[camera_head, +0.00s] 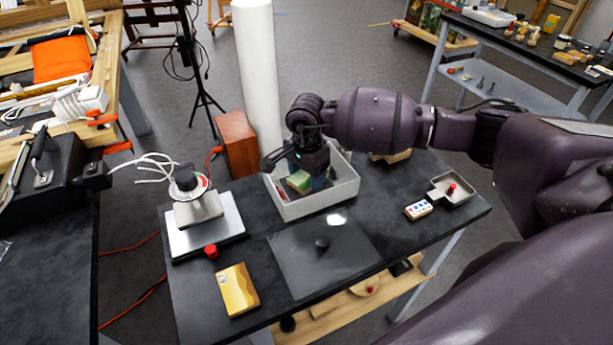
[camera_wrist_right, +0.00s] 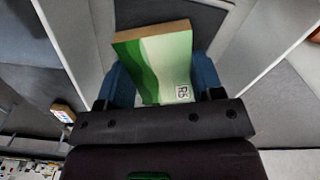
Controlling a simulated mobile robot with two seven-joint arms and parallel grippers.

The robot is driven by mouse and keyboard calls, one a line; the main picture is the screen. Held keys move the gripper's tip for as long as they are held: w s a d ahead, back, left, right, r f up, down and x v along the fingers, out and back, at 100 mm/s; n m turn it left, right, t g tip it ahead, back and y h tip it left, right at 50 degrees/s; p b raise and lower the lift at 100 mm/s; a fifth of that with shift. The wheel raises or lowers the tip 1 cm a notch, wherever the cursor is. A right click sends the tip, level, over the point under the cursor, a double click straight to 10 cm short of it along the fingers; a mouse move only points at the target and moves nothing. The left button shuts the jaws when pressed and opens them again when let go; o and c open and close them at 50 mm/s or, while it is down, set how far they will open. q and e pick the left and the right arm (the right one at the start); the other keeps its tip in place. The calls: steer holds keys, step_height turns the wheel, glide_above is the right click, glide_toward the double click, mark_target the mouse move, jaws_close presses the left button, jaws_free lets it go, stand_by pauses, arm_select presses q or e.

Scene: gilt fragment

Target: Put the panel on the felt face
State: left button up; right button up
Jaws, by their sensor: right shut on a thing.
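My right gripper (camera_head: 304,180) is shut on a panel (camera_head: 299,181) with a green wavy face and a tan edge. It holds the panel at the grey open-topped bin (camera_head: 319,209); whether the panel touches the bin floor cannot be told. In the right wrist view the panel (camera_wrist_right: 160,62) sits between the blue fingers, with a small "R5" label on its face. A second panel, yellow and gold (camera_head: 237,290), lies flat near the table's front left. I cannot tell which surface is the felt face. My left gripper is not in view.
A metal stand (camera_head: 205,236) with a round-topped device is at the left, with a red button (camera_head: 211,251) nearby. A dark sheet (camera_head: 300,262) with a black knob lies front centre.

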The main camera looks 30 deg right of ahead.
steer(key=shift+f, duration=0.55)
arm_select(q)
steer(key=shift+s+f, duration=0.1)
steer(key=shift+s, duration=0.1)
arm_select(e)
steer(key=shift+f, duration=0.2)
steer(key=o, duration=0.9)
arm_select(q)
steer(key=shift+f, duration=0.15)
arm_select(e)
steer(key=shift+r, duration=0.1)
